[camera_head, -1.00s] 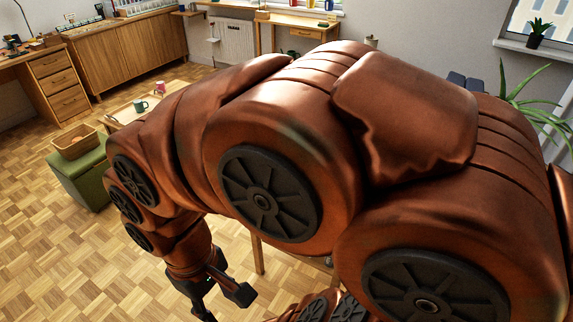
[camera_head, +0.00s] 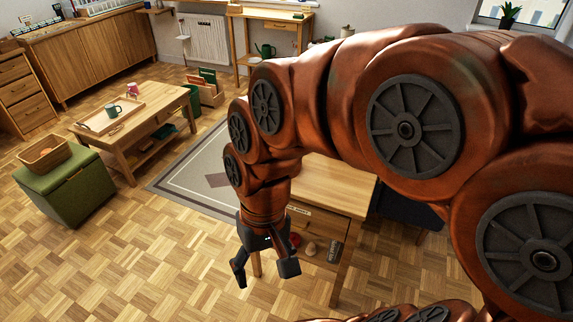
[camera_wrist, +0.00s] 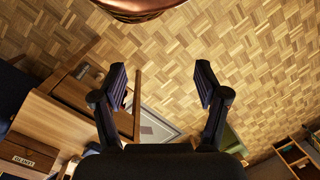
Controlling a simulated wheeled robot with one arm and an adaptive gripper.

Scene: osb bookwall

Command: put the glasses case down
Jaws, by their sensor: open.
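My gripper (camera_head: 265,272) is open and empty, pointing down over the parquet in front of a wooden desk (camera_head: 335,182). Its two spread fingers also show in the wrist view (camera_wrist: 161,76), with nothing between them. I cannot make out the glasses case for certain in either view. An open drawer or shelf space (camera_head: 318,228) under the desktop holds a small red thing (camera_head: 295,239), a light wooden thing (camera_head: 311,248) and a dark block (camera_head: 334,251). The gripper is left of these and apart from them.
A green stool (camera_head: 68,190) carries a basket (camera_head: 42,153). A patterned rug (camera_head: 200,170) lies behind the gripper. The parquet at the front left is clear.

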